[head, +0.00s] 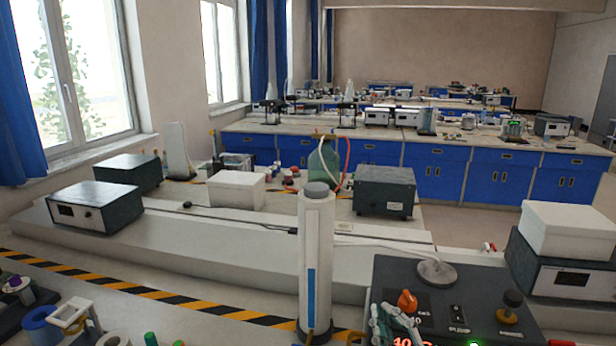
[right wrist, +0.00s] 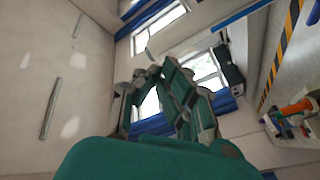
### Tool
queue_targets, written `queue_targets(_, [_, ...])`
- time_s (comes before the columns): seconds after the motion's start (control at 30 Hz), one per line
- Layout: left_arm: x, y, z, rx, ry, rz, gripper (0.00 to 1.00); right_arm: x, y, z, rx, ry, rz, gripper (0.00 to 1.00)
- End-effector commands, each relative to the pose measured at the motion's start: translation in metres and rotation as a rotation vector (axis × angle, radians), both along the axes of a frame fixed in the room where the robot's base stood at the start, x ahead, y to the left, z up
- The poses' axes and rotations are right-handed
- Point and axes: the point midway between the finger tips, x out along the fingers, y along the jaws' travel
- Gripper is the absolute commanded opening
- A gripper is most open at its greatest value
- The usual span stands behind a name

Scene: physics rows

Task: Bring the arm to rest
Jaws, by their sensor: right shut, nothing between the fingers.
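My right gripper (head: 392,322) shows at the bottom of the head view, right of centre, as teal and grey finger links. It is in front of a dark control box (head: 455,290) with an orange knob and partly covers its front. In the right wrist view the same gripper (right wrist: 154,74) has its fingers drawn together, with nothing between them. The wrist camera looks up toward the ceiling and windows, with the fingertips against open air. My left gripper is not seen.
A white column (head: 316,260) stands close left of the gripper. A white box (head: 568,229) sits on an instrument at the right. Blue tape rolls (head: 40,325) and small items lie bottom left. Striped tape (head: 160,293) crosses the bench, with mostly clear surface near it.

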Motion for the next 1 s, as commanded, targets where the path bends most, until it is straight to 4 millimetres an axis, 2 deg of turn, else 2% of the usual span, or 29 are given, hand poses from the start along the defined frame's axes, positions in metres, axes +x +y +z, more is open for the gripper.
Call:
queue_targets(0.03, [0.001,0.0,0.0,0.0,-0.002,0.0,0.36,-0.008,-0.017,-0.037,0.062,0.154,-0.069,0.0])
queue_targets(0.1, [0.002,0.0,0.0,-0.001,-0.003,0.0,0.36,-0.024,-0.036,-0.084,0.128,0.352,-0.153,0.0])
queue_targets(0.2, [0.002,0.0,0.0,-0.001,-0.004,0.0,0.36,-0.06,-0.056,-0.145,0.201,0.617,-0.253,0.0])
queue_targets(0.3, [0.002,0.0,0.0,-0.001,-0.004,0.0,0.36,-0.098,-0.067,-0.189,0.248,0.828,-0.323,0.0])
queue_targets(0.4, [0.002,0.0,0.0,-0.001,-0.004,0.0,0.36,-0.134,-0.072,-0.218,0.278,0.989,-0.371,0.0])
queue_targets(0.5, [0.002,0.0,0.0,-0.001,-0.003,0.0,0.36,-0.166,-0.074,-0.239,0.301,1.124,-0.407,0.0])
queue_targets(0.77, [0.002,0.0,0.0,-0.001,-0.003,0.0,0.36,-0.244,-0.074,-0.271,0.34,1.419,-0.475,0.0])
queue_targets(0.8, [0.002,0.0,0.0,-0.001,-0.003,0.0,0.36,-0.248,-0.074,-0.28,0.341,1.444,-0.48,0.0])
queue_targets(1.0, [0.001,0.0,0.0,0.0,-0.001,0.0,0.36,-0.233,-0.072,-0.339,0.329,1.459,-0.483,0.0])
